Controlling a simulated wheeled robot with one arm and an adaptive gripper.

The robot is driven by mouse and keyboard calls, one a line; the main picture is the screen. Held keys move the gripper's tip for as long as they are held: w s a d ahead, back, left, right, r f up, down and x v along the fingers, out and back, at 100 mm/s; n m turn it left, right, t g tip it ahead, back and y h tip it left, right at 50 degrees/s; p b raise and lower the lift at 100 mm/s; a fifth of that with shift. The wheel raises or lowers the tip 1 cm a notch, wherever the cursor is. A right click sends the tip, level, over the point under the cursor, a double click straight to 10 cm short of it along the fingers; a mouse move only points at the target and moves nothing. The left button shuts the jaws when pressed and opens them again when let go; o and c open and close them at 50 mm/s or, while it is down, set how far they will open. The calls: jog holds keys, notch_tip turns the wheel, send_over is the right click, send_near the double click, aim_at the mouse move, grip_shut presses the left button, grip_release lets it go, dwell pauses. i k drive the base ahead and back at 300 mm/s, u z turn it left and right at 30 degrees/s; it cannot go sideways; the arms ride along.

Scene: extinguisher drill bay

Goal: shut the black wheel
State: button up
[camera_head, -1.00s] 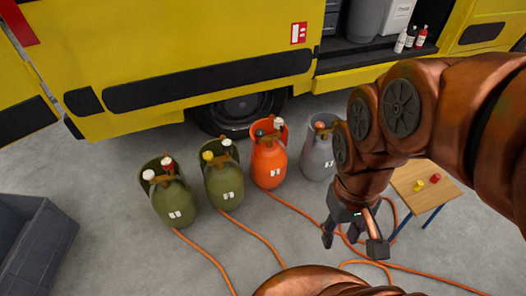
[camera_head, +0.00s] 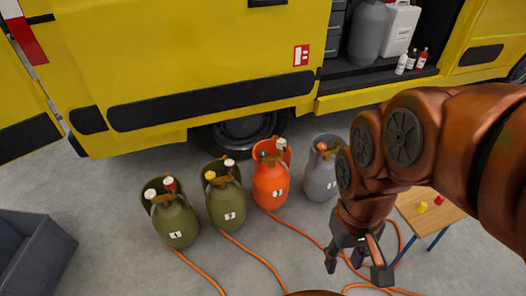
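Four gas cylinders stand in a row on the floor. The orange cylinder (camera_head: 270,188) has a small dark, seemingly black wheel (camera_head: 263,154) at its top left and a pale one at its top right. The left green cylinder (camera_head: 175,222) has a white and a red wheel. The grey cylinder (camera_head: 319,178) has a reddish wheel. My gripper (camera_head: 356,268) hangs to the right of and nearer than the orange cylinder, fingers apart and empty, touching no wheel.
Orange hoses (camera_head: 247,252) run from the cylinders across the floor below my gripper. A small wooden table (camera_head: 432,219) with yellow and red pieces stands at right. A grey bin (camera_head: 35,250) is at left. The yellow vehicle (camera_head: 200,60) closes off the back.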

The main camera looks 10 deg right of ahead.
aim_at(263, 153)
jog(key=k, duration=0.3)
jog(key=u, duration=0.6)
jog(key=i, duration=1.3)
jog(key=z, duration=0.05)
